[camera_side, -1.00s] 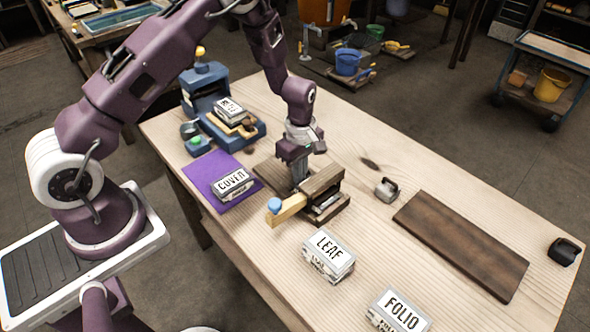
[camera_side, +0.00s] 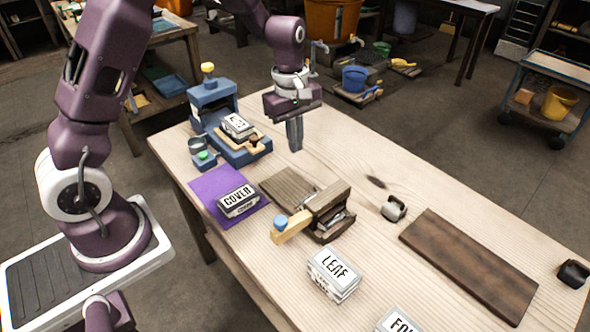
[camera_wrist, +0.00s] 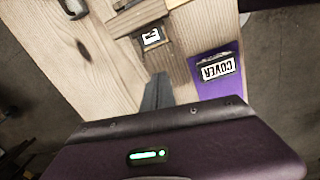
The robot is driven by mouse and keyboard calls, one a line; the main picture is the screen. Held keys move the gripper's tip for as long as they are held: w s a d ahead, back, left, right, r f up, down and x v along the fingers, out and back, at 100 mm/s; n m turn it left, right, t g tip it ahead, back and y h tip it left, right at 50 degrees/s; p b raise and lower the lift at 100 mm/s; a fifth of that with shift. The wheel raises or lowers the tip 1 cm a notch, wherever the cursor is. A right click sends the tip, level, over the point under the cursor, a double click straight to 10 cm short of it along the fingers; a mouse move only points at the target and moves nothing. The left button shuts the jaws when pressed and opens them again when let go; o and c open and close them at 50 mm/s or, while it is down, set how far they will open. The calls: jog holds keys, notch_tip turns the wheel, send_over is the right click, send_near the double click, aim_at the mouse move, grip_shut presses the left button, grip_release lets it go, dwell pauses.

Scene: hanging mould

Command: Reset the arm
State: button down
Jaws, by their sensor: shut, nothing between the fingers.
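My gripper (camera_side: 295,146) is shut and empty. In the side view it points down above the back part of the wooden table (camera_side: 370,160), behind the wooden mould clamp (camera_side: 325,208) and right of the blue press (camera_side: 232,140). In the wrist view the closed fingers (camera_wrist: 156,92) show at the middle, with the clamp beyond them, partly cut off at the top edge. A white label shows in the clamp's opening in the wrist view.
A COVER block (camera_side: 238,202) lies on a purple mat (camera_side: 208,186). A LEAF block (camera_side: 333,272) and a cut-off block (camera_side: 397,322) stand at the front. A dark board (camera_side: 470,265) lies at the right, with a small grey metal piece (camera_side: 394,208) nearby. The table's back right is clear.

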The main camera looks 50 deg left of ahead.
jog(key=s+d+r+m+t, duration=0.25)
jog(key=s+r+m, duration=0.35)
jog(key=r, duration=0.6)
jog(key=s+d+r+m+t, duration=0.1)
jog(key=s+r+m, duration=0.2)
jog(key=s, duration=0.6)
jog(key=s+d+r+m+t, duration=0.1)
jog(key=s+r+m, duration=0.1)
jog(key=s+m, duration=0.5)
jog(key=s, duration=0.3)
jog(key=shift+s+d+r, duration=0.25)
jog(key=shift+d+r, duration=0.05)
jog(key=shift+r, duration=0.1)
